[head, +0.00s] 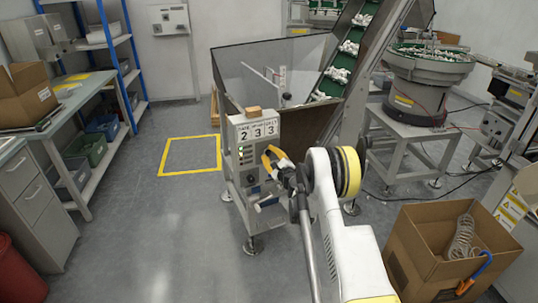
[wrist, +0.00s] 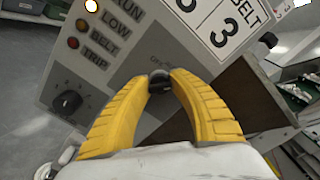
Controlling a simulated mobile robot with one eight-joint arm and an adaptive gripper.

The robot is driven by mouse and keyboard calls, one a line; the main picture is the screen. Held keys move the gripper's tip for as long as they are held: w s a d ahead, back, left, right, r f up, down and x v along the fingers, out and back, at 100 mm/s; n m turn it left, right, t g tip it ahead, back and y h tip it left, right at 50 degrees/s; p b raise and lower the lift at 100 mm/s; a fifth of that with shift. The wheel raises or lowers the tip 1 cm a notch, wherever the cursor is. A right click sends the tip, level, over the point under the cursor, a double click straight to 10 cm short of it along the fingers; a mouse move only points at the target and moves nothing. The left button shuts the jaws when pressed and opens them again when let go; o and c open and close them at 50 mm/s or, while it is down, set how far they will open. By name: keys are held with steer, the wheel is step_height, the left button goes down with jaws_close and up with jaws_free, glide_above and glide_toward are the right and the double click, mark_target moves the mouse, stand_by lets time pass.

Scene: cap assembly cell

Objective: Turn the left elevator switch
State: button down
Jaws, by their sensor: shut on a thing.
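The control box (head: 229,133) stands at the front of the hopper, with a number card and a column of lights. In the wrist view its tilted panel (wrist: 128,62) has a black knob (wrist: 161,77) to the right of the light labels. My gripper (wrist: 160,84) has its yellow fingertips closed on both sides of this knob. The gripper (head: 269,159) also shows at the box in the head view, where the knob is hidden. A second black rotary knob (wrist: 67,102) sits lower left on the panel, apart from the fingers.
An open cardboard box (head: 416,243) stands at the front right. A green conveyor (head: 337,73) rises behind the control box, with a bowl feeder (head: 418,72) to its right. A workbench (head: 95,80) stands left. The yellow floor square (head: 190,138) is empty.

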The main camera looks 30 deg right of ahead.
steer(key=shift+m, duration=0.6)
steer(key=c, duration=1.4)
jaws_free()
steer(key=s, duration=1.2)
steer(key=shift+a, duration=0.25)
steer(key=shift+r, duration=0.1)
